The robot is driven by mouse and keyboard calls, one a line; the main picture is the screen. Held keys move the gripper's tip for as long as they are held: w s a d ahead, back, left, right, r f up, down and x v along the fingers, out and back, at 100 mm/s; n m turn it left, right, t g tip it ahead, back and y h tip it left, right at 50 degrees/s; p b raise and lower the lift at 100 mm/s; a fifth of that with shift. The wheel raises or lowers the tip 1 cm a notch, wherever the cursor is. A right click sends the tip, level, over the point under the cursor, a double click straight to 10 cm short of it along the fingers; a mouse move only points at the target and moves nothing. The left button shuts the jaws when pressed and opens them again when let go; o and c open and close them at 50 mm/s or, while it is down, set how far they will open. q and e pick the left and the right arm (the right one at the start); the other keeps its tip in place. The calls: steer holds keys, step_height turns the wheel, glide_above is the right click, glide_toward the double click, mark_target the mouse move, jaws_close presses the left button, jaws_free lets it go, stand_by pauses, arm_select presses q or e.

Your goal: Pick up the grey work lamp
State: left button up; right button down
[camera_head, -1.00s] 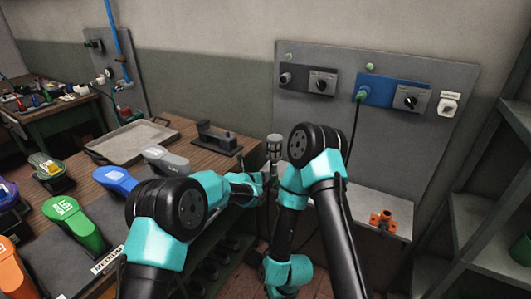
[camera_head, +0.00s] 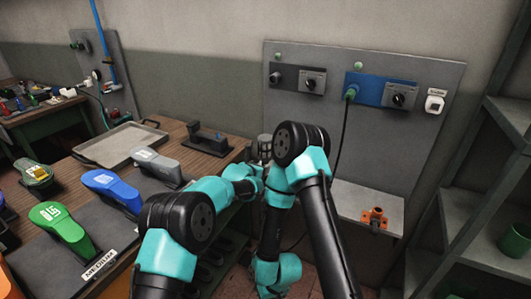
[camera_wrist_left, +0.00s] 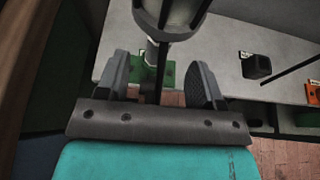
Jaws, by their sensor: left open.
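The grey work lamp (camera_head: 265,144) shows its caged head in the head view, partly hidden behind my right arm's elbow. In the left wrist view, its large grey head (camera_wrist_left: 172,14) fills the top, with a pale neck (camera_wrist_left: 152,52) below and a green part (camera_wrist_left: 150,74) under that. My left gripper (camera_wrist_left: 157,62) is open, one finger on each side of the neck in the picture. I cannot tell whether it touches the lamp. In the head view my left gripper (camera_head: 256,178) is close to the lamp, half hidden. My right gripper's fingers do not show.
A bench carries a grey tray (camera_head: 122,143), a black fixture (camera_head: 207,140) and coloured shoe-shaped pieces, one green (camera_head: 63,226). A wall panel (camera_head: 330,116) with sockets and a green-plugged cable hangs behind. An orange fitting (camera_head: 375,217) sits on the light shelf (camera_head: 352,200).

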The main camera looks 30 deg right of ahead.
mark_target(265, 138)
arm_select(q)
steer(key=shift+d, duration=0.1)
steer(key=shift+x, duration=2.75)
steer(key=shift+r, duration=0.1)
steer(key=c, duration=1.1)
steer(key=shift+r, duration=8.95)
steer(key=shift+r, duration=1.95)
